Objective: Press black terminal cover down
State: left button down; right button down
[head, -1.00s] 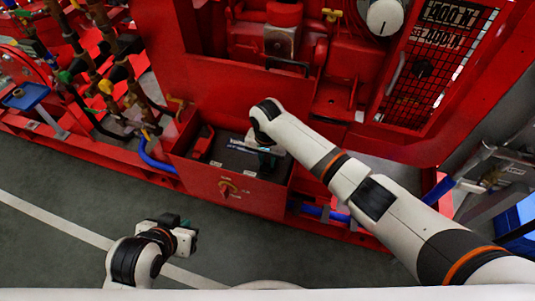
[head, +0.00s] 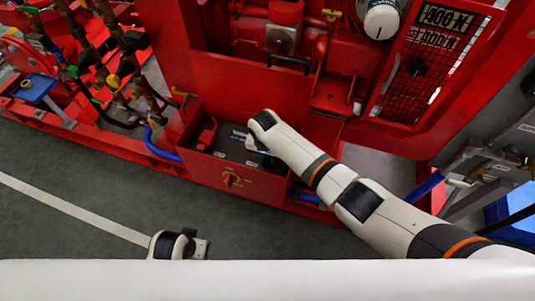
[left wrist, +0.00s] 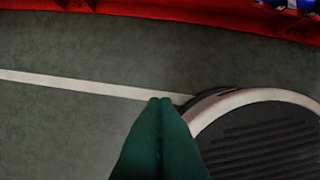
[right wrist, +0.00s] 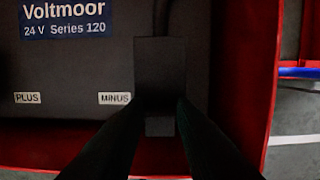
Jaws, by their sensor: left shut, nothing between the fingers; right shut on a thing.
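The black terminal cover (right wrist: 160,68) shows in the right wrist view, just right of the MINUS label on the dark battery (right wrist: 70,70). My right gripper (right wrist: 162,106) is shut on it, with a fingertip on each side of its lower part. Whether the cover is fully seated cannot be told. In the head view the battery (head: 232,150) sits in a red box, and my right gripper (head: 264,158) is over its right end, mostly hidden by my wrist. My left gripper (left wrist: 162,104) is shut and empty above the floor, away from the battery.
The red battery box (head: 250,188) has walls close around the battery, and a red switch knob (head: 231,180) on its front. A red terminal part (head: 205,134) is at the battery's left end. Red engine framing rises behind. The grey floor in front is clear.

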jog(key=shift+s+a+f, duration=0.3)
jog(key=shift+s, duration=0.25)
jog(key=c, duration=1.2)
grip_release()
jog(key=shift+r, duration=0.1)
jog(key=shift+c, duration=0.2)
jog(key=shift+w, duration=0.1)
